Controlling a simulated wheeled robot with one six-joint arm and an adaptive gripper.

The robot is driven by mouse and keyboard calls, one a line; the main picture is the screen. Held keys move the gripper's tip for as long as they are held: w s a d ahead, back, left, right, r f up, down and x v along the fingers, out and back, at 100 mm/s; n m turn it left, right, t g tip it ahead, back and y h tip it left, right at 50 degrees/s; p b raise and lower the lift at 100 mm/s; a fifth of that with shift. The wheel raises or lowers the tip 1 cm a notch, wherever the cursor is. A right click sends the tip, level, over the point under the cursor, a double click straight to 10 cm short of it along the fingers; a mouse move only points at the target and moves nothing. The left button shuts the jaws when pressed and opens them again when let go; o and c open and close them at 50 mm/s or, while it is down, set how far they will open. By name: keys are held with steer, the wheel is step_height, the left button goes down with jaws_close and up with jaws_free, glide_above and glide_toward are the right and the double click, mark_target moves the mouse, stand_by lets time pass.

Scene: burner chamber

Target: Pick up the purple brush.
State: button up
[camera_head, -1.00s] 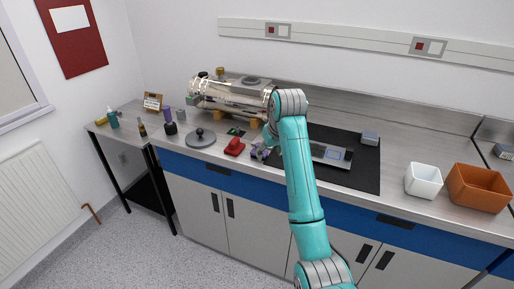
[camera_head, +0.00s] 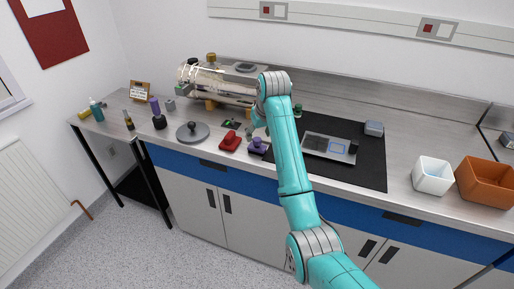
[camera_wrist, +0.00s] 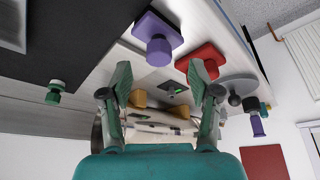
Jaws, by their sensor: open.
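Two things have purple on them. A purple block with a round knob (camera_head: 258,147) sits near the counter's front edge, beside the red one; the wrist view shows it larger (camera_wrist: 157,40), at top centre. A purple upright piece (camera_head: 154,105) stands on a black round base (camera_head: 159,122) at the left end of the counter; it shows small in the wrist view (camera_wrist: 257,127). I cannot tell from shape alone which is the brush. My gripper (camera_wrist: 159,76) is open and empty, apart from the purple block, which lies beyond the fingertips. In the head view my arm partly hides the gripper.
A red block (camera_head: 230,142) is close beside the purple block. A grey disc with a knob (camera_head: 193,132) lies further left. A metal cylinder (camera_head: 222,83) on yellow supports stands behind.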

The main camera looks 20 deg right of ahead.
mark_target(257, 139)
steer(key=shift+x, duration=2.4)
jaws_close()
